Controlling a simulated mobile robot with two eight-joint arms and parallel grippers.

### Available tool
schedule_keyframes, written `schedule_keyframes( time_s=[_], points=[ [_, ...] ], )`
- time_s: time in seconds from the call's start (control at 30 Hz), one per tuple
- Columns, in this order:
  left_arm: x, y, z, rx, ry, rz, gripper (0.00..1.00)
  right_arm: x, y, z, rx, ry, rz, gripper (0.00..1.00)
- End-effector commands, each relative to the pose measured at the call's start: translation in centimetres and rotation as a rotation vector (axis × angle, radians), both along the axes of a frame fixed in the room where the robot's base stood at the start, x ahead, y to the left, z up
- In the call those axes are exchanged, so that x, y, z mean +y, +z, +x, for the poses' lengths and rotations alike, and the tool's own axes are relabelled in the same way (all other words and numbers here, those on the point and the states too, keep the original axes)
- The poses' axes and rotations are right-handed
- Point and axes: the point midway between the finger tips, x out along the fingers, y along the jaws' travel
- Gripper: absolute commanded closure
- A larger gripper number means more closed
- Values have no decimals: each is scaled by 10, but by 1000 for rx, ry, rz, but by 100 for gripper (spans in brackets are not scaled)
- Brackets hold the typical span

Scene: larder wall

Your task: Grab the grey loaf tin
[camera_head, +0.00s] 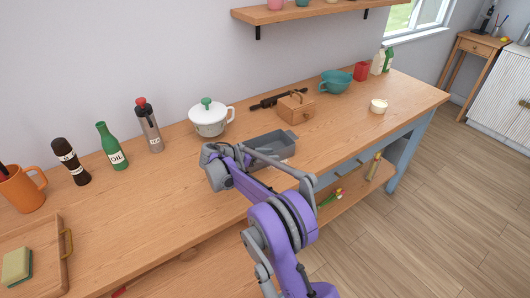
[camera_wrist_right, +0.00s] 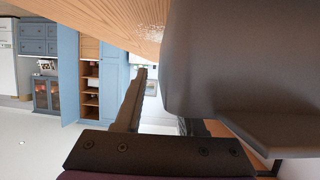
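The grey loaf tin (camera_head: 272,145) stands on the wooden counter near its front edge, in the middle of the head view. My right arm covers part of it. My right gripper (camera_head: 218,160) is at the tin's left end; its fingertips are hard to make out there. In the right wrist view the tin's dark grey side (camera_wrist_right: 240,70) fills the right, very close. One finger of the right gripper (camera_wrist_right: 150,100) shows left of the tin, with a gap between them; the other is mostly hidden behind the tin. My left gripper is in neither view.
Behind the tin stand a white lidded pot (camera_head: 209,121) and a wooden box (camera_head: 294,107). A tray (camera_head: 62,252) lies at front left.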

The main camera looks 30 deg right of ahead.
Motion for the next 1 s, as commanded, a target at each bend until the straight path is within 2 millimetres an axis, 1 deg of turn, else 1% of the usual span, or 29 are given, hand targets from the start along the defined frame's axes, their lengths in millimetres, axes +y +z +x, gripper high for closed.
schedule_keyframes(
  time_s=[0.03,0.1,0.33,0.47,0.5,0.53,0.57,1.0],
  points=[
    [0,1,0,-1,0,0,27,-9,-2,0,-1,-3,0,61],
    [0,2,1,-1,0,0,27,-14,-5,0,-1,-2,0,61],
    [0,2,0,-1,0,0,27,-16,-6,0,0,0,0,61],
    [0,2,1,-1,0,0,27,-16,-6,0,0,0,0,85],
    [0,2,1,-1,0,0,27,-16,-6,0,0,0,0,92],
    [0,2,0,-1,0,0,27,-16,-6,0,0,0,0,97],
    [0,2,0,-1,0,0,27,-16,-6,0,0,0,0,100],
    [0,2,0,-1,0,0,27,-16,-6,0,0,0,0,100]
  ],
)
